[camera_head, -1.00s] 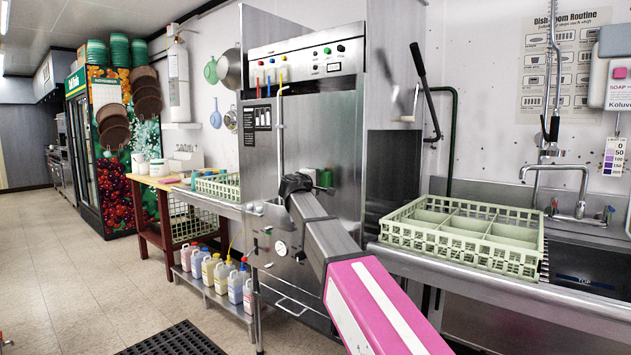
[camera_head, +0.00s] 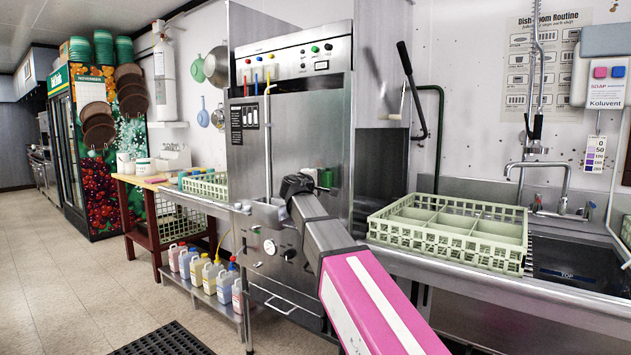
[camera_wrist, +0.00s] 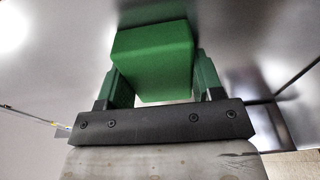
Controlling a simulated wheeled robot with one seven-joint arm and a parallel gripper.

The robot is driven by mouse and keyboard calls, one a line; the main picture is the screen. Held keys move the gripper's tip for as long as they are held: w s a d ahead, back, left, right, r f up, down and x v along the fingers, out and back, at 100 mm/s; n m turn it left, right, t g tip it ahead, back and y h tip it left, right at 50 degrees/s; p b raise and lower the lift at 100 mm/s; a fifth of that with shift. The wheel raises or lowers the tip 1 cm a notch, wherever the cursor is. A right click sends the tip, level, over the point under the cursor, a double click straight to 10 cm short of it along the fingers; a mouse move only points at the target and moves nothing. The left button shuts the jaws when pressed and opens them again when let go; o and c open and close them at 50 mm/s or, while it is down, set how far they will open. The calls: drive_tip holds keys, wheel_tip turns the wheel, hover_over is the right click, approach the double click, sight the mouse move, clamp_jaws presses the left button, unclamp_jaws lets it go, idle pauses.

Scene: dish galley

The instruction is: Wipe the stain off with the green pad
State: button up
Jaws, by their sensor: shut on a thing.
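In the wrist view my gripper (camera_wrist: 160,82) is shut on the green pad (camera_wrist: 152,50), a plain block with a finger on each side. A smooth grey metal surface lies beyond the pad; I cannot tell whether the pad touches it. In the head view a small part of the green pad (camera_head: 327,178) shows at the end of my arm, in front of the steel dishwasher (camera_head: 325,120). My arm hides most of my gripper there. I cannot make out a stain in either view.
A pale green rack (camera_head: 447,232) stands on the steel counter to the right, beside the sink (camera_head: 570,262). A smaller rack (camera_head: 208,186) stands left of the dishwasher. Several bottles (camera_head: 205,271) stand on a low shelf. A black mat (camera_head: 165,342) lies on the floor.

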drive_tip(key=shift+r, duration=0.85)
drive_tip(key=shift+w+a+r, duration=0.75)
drive_tip(key=shift+w+a, duration=1.85)
drive_tip(key=shift+a, duration=0.5)
drive_tip(key=shift+s+d, duration=1.35)
drive_tip(key=shift+d, duration=0.25)
drive_tip(key=shift+s+d, duration=1.3)
drive_tip(key=shift+d, duration=0.25)
drive_tip(key=v, duration=0.6)
drive_tip(key=shift+w+a, duration=0.25)
drive_tip(key=shift+a, duration=0.1)
drive_tip(key=shift+s, duration=0.1)
